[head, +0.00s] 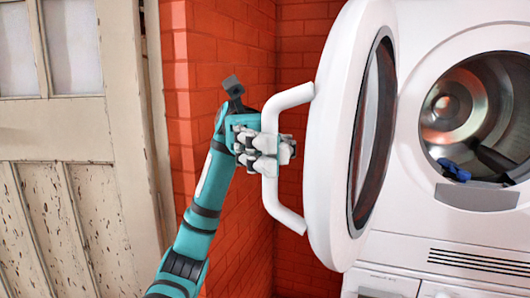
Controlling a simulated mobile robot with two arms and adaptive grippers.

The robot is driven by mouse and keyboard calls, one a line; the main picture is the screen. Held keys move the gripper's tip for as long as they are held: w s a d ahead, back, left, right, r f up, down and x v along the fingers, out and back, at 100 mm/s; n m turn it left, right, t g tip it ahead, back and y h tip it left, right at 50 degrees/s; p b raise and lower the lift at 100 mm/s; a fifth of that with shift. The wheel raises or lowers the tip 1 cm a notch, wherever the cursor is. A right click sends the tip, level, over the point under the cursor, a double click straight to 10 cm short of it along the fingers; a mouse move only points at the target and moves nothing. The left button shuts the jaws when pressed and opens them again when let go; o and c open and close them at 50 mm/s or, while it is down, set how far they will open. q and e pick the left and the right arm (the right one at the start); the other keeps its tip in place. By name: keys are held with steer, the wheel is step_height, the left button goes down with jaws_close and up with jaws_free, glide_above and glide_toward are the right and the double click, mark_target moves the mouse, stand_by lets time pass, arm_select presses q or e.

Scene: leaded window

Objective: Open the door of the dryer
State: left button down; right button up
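The dryer (460,218) is white and stands at the right of the head view. Its round door (330,150) is swung well open to the left, seen nearly edge-on, with a dark glass window (374,135). The white bracket-shaped handle (284,213) sticks out from the left side of the door. My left gripper (284,150) is at the middle of the handle, its fingers closed around the bar. The drum opening (470,110) shows, with something blue (453,170) lying inside. My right gripper is not in view.
A red brick wall (235,215) stands behind and left of the dryer door. A worn, pale wooden door (75,150) with window panes is at the far left. Part of another white front shows below the dryer.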

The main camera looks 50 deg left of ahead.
arm_select(q)
steer(key=c, duration=2)
jaws_free()
steer(key=shift+w, duration=0.15)
steer(key=o, duration=0.5)
steer(key=shift+w, duration=0.3)
steer(key=shift+s, duration=0.15)
steer(key=v, duration=1.2)
